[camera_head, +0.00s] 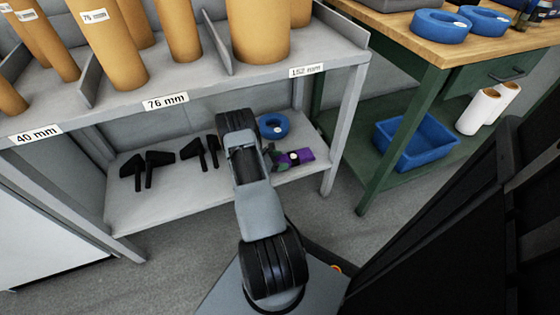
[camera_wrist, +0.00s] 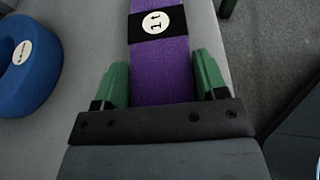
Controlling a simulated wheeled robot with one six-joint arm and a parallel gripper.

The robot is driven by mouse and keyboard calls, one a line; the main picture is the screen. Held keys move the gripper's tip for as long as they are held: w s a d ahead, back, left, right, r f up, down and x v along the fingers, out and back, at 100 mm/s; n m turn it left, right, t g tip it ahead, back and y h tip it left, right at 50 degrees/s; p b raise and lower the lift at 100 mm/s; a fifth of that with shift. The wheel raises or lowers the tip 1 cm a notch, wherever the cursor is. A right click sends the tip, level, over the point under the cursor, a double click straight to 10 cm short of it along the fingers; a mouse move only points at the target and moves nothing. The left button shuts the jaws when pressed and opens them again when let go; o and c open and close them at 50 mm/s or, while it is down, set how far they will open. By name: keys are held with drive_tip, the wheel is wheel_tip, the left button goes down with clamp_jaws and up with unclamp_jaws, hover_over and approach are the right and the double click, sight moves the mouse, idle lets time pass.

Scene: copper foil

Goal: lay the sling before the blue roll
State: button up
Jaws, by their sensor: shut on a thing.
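The purple sling (camera_head: 307,154) with a black band and a round white label is at the lower shelf, right of my arm. In the wrist view the sling (camera_wrist: 160,58) runs straight between the green fingers of my gripper (camera_wrist: 162,66), which is shut on it. In the head view my gripper (camera_head: 275,159) is partly hidden by my arm. The blue roll (camera_head: 266,130) lies flat on the lower shelf behind the sling. It also shows at the left of the wrist view (camera_wrist: 18,88), apart from the sling. I cannot tell whether the sling touches the shelf.
Black brackets (camera_head: 152,160) stand on the lower shelf (camera_head: 185,212) to the left. The upper shelf with brown tubes (camera_head: 257,30) overhangs it. A rack leg (camera_head: 342,140) bounds the right end. A green bench to the right holds more blue rolls (camera_head: 440,25) and a blue bin (camera_head: 418,141).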

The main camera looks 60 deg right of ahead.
drive_tip(key=o, duration=1.1)
drive_tip(key=shift+w+a+r+p, duration=0.15)
drive_tip(key=shift+r+p, duration=0.1)
drive_tip(key=shift+p, duration=0.1)
drive_tip(key=p+v, duration=0.3)
drive_tip(key=v, duration=0.8)
drive_tip(key=shift+w+a, duration=0.1)
drive_tip(key=shift+a, duration=0.1)
